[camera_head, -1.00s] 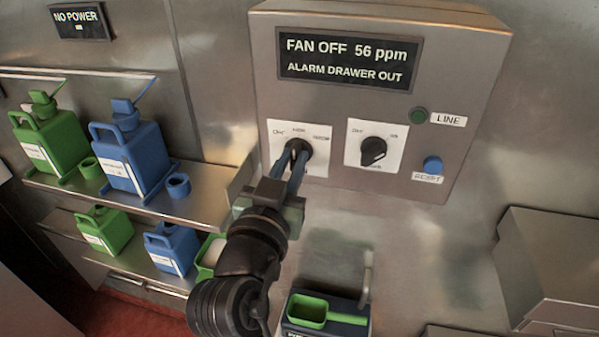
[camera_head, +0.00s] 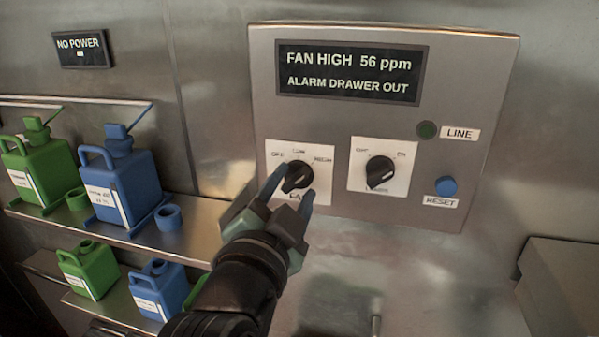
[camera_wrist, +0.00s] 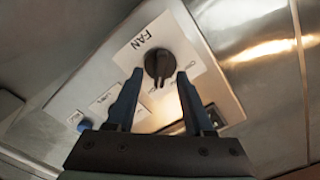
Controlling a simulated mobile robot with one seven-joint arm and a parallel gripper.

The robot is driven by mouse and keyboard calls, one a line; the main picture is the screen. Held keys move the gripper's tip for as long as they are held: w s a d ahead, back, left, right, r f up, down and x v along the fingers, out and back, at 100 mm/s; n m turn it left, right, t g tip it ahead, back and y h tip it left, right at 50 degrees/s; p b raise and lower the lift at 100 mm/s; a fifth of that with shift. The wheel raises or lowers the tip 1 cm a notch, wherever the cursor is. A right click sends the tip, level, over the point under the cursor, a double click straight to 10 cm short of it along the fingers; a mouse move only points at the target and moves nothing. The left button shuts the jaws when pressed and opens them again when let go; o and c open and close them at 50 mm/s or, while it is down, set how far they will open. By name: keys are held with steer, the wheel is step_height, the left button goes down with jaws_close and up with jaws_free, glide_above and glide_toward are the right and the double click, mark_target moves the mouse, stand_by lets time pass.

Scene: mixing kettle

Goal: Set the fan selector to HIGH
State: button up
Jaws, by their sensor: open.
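The fan selector (camera_head: 297,178) is a black knob on a white plate marked OFF, LOW and HIGH, on the left of the steel control box. The display (camera_head: 349,74) above it reads FAN HIGH 56 ppm, ALARM DRAWER OUT. My gripper (camera_head: 290,190) is open in front of the selector, its blue-grey fingers spread at either side and below the knob, apparently clear of it. In the wrist view, the knob (camera_wrist: 158,64) lies just beyond the gap between the open fingertips (camera_wrist: 160,76). The gripper holds nothing.
Shelves at left hold green (camera_head: 38,165) and blue jugs (camera_head: 118,180). A NO POWER sign (camera_head: 81,47) hangs upper left.

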steer(key=v, duration=0.6)
steer(key=shift+b, duration=0.3)
steer(key=shift+s, duration=0.1)
steer(key=s+d+r+n+t+y, duration=0.15)
steer(key=s+r+n+t, duration=0.4)
steer(key=r, duration=0.65)
steer(key=s+r+n+t+y, duration=0.35)
steer(key=r+n+t, duration=0.2)
steer(key=r, duration=0.75)
step_height(320, 180, down, 20)
steer(key=g+b, duration=0.1)
steer(key=b, duration=1.9)
steer(key=shift+d+f+n, duration=0.15)
steer(key=shift+f+n, duration=0.05)
steer(key=shift+n, duration=0.1)
steer(key=shift+r, duration=0.1)
